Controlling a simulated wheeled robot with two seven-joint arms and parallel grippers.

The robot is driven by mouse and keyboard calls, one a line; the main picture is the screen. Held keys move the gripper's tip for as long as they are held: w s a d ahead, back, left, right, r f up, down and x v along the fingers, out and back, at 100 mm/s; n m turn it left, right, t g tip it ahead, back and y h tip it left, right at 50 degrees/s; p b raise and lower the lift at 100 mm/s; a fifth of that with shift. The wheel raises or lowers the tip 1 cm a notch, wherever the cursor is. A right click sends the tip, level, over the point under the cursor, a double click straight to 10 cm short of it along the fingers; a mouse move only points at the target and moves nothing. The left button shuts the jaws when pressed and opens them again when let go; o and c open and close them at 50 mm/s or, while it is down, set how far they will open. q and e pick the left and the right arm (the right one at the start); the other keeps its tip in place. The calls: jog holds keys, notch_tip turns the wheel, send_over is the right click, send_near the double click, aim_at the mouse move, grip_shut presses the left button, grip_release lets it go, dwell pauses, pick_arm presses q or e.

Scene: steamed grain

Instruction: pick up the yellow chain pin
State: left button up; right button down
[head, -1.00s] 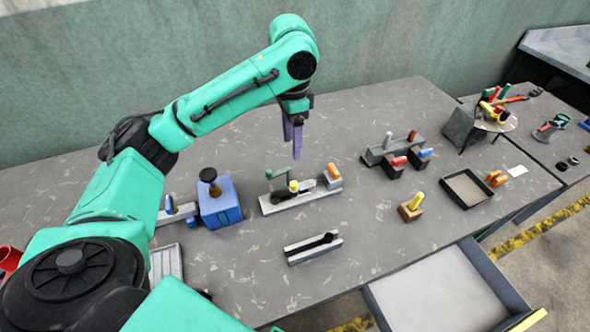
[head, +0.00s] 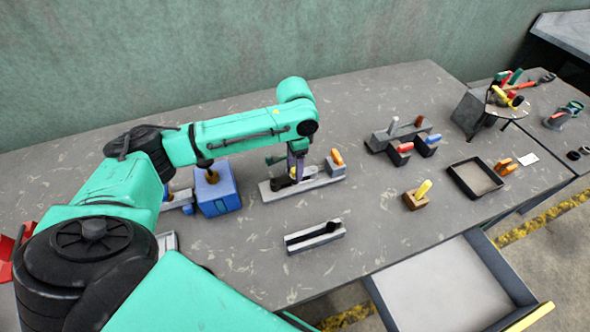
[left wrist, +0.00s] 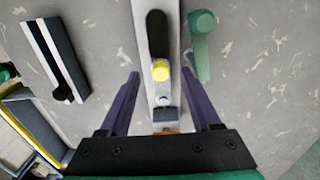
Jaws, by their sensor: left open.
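A short round yellow pin (left wrist: 160,70) stands on a grey fixture (left wrist: 155,14), at the end of a dark link (left wrist: 156,35). In the head view the grey fixture (head: 270,193) lies mid-table, and the yellow pin (head: 293,171) is partly hidden by my fingers. My left gripper (head: 296,168) is open over the fixture, fingers pointing down. In the left wrist view its two purple fingers (left wrist: 160,73) are on either side of the pin, with gaps on both sides. I cannot tell the exact height of the fingertips. My right gripper is out of view.
A green lever (left wrist: 202,40) is close beside the fixture. An orange-topped grey block (head: 336,162) stands at its right end. A blue block (head: 216,190) is to the left, a slotted grey block (head: 315,237) in front. A wooden block (head: 415,202) holds another yellow peg (head: 424,188).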

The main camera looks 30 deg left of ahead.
pick_arm(q)
jog(key=shift+f, duration=0.85)
grip_shut()
jog(key=shift+r, duration=0.2)
notch_tip(320, 180, up, 20)
jog(key=shift+f, duration=0.15)
